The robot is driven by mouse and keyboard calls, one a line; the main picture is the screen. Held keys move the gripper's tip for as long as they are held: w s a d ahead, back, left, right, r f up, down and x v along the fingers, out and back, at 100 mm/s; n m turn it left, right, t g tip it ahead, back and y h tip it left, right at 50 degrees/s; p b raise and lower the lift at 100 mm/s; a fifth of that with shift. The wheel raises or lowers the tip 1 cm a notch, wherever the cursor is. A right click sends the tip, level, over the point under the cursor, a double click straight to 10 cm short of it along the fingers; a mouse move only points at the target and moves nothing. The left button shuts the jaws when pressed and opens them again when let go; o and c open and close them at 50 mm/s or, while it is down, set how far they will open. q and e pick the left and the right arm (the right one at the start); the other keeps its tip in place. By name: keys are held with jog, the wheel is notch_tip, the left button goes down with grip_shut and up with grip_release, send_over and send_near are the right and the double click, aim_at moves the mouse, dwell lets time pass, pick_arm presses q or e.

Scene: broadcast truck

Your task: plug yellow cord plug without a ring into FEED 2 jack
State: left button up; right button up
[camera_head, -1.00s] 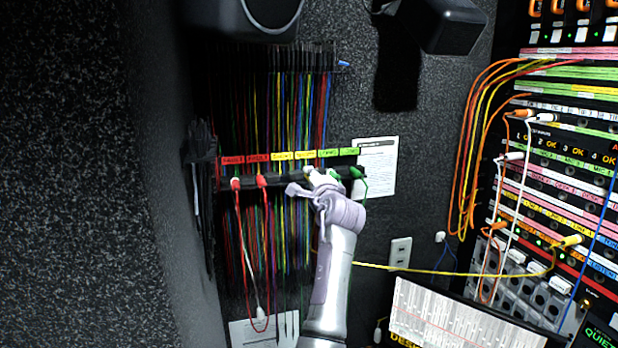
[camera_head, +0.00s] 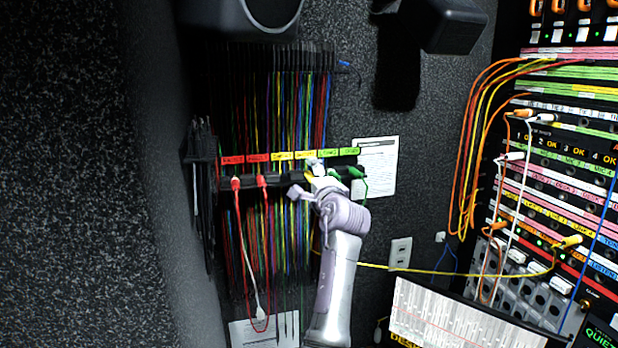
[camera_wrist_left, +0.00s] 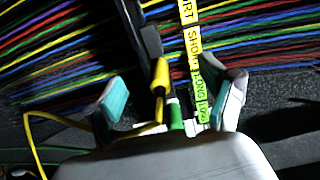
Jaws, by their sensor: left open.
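A yellow plug (camera_wrist_left: 160,75) hangs at the dark cord rack; the left wrist view shows it between my spread left fingers, with a gap on each side. It partly shows in the head view (camera_head: 309,175). My left gripper (camera_head: 311,180) is open in front of the rack; its fingers also show in the left wrist view (camera_wrist_left: 171,88). A second yellow plug (camera_head: 568,241) sits at the patch panel (camera_head: 545,205) on the right, with a yellow cord (camera_head: 440,272) running left from it. I cannot make out a ring on either plug, nor a FEED 2 label. My right gripper is not in view.
A green plug (camera_wrist_left: 176,115) is close beside the yellow one. A sloped white sheet (camera_head: 465,318) stands below the panel.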

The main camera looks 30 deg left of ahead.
pick_arm(q)
jog(key=v, duration=1)
jog(key=shift+s, duration=0.1)
